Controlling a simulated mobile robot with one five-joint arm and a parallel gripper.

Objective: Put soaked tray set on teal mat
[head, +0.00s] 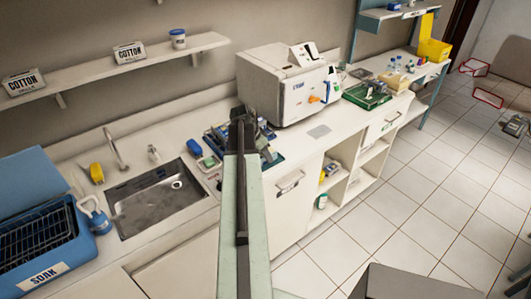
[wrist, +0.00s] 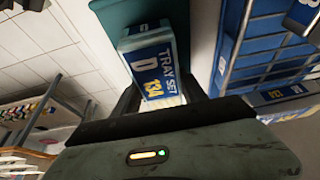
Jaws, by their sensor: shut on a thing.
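My gripper (wrist: 155,95) is shut on the tray set (wrist: 150,62), a pale block with a blue label reading "TRAY SET" and a yellow number patch. In the head view my gripper (head: 243,115) is over the counter, just left of the white autoclave; my arm hides most of what is there. A teal surface (wrist: 128,12), possibly the teal mat, lies behind the tray set in the wrist view. A teal edge (head: 273,161) shows beside my arm in the head view. I cannot tell whether the tray set touches it.
The white autoclave (head: 283,84) stands close right of my gripper. A steel sink (head: 155,207) and a blue SOAK bin (head: 45,262) are to the left. A green tray (head: 367,96) with items is farther right. Blue racks (wrist: 262,45) show in the wrist view.

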